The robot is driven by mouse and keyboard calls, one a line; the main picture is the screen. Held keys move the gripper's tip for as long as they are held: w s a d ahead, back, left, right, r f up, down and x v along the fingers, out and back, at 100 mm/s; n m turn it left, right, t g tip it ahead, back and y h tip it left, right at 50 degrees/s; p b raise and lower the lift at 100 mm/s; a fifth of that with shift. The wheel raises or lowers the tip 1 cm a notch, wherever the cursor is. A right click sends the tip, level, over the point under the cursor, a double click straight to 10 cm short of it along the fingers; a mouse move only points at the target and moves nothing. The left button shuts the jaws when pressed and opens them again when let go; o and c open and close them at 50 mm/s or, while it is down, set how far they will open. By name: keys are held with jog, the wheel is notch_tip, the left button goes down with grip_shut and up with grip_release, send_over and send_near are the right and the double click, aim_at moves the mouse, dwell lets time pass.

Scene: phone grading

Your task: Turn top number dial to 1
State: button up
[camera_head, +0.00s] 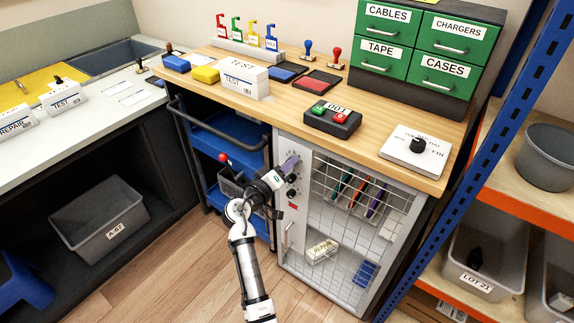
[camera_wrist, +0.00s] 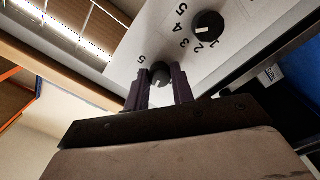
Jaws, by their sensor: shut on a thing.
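The white control panel (camera_head: 297,212) at the cabinet's left front carries black number dials. In the wrist view, the top number dial (camera_wrist: 160,74) sits between the two dark fingers of my gripper (camera_wrist: 159,84), which are shut on it. A 5 shows beside this dial; its other numbers are hidden by the fingers, and I cannot tell its setting. A second dial (camera_wrist: 208,25) is clear of my gripper, with numbers 1 to 5 beside it and its white mark towards the low numbers. In the head view my gripper (camera_head: 287,162) is at the panel's upper part and partly hides the dials.
The wooden counter (camera_head: 385,125) overhangs above, holding a red and green button box (camera_head: 332,120). A blue trolley (camera_head: 228,130) stands close on the left. The floor in front is clear.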

jog(key=shift+n+y+p, duration=0.3)
jog(key=shift+n+p, duration=3.15)
jog(key=shift+n, duration=3.05)
jog(key=o, duration=1)
jog(key=b+v, duration=0.3)
jog(key=v, duration=1)
jog(key=shift+s+a, duration=0.2)
jog(key=shift+s, duration=0.15)
